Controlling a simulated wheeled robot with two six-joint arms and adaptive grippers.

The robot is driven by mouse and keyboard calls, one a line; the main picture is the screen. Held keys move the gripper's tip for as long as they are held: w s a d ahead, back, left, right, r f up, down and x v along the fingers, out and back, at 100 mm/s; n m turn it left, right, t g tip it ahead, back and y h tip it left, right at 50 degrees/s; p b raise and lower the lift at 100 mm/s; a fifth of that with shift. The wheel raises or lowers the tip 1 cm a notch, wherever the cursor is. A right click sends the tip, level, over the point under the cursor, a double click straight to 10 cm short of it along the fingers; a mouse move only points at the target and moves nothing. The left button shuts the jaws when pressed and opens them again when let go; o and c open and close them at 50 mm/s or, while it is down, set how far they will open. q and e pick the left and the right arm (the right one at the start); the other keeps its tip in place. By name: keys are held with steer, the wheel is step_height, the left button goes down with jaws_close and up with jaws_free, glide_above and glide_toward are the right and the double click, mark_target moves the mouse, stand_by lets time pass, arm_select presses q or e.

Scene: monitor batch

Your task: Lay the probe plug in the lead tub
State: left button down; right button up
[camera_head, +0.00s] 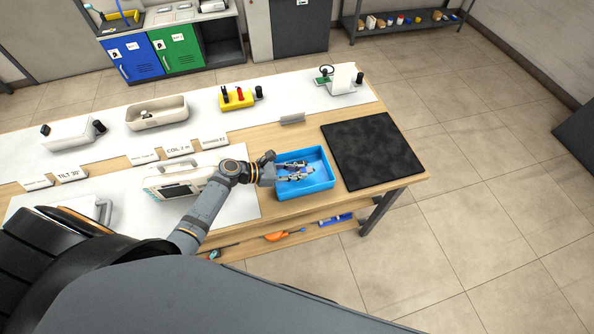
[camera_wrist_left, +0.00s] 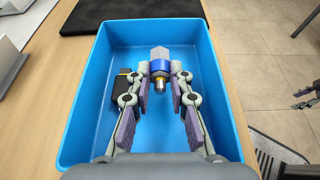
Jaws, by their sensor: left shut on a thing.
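The blue tub (camera_head: 319,178) stands on the wooden table, and its walls also fill much of the left wrist view (camera_wrist_left: 76,112). My left gripper (camera_head: 303,170) reaches into or just over the tub from the left. In the left wrist view its fingers (camera_wrist_left: 160,72) are shut on the probe plug (camera_wrist_left: 160,56), a grey piece with a blue band and a metal tip. The plug shows inside the tub's outline; I cannot tell whether it touches the floor.
A black mat (camera_head: 372,150) lies right of the tub. A white device with a screen (camera_head: 178,190) stands to its left. A beige tray (camera_head: 157,123) stands farther back.

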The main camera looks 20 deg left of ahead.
arm_select(q)
steer(key=shift+f+b, duration=0.3)
steer(key=shift+f, duration=0.25)
steer(key=c, duration=1.1)
jaws_free()
steer(key=shift+c, duration=0.2)
steer(key=v, duration=1.2)
steer(key=shift+s, duration=0.1)
